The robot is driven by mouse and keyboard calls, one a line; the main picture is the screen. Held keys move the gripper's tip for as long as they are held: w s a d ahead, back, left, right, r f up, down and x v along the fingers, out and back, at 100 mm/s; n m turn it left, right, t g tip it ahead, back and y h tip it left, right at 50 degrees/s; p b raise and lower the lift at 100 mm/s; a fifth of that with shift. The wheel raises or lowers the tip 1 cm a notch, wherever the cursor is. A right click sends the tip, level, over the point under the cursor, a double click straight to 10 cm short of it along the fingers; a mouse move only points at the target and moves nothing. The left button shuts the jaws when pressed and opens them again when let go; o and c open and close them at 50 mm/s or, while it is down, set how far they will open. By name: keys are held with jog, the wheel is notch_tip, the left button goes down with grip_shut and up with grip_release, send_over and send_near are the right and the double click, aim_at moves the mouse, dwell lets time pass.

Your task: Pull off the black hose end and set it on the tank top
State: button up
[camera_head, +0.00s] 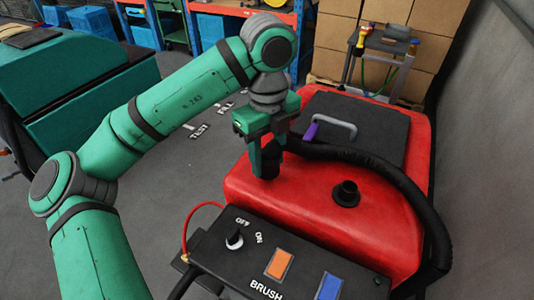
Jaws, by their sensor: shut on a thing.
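The black hose (395,176) loops from the right side of the red tank (310,205) across its top to my gripper (267,163). My gripper points down, shut on the hose end near the tank top's left rear part.
A dark lid (365,125) with a grey and purple handle (330,130) lies behind the hose. In front is the control panel (285,265) with a knob, orange and blue switches and a red cable (200,208). Cardboard boxes (345,40) stand behind. Bare red top surrounds the port.

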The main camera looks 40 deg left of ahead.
jog(key=shift+f, duration=1.1)
jog(key=shift+w, duration=0.1)
jog(key=o, duration=1.7)
jog(key=shift+f, duration=0.1)
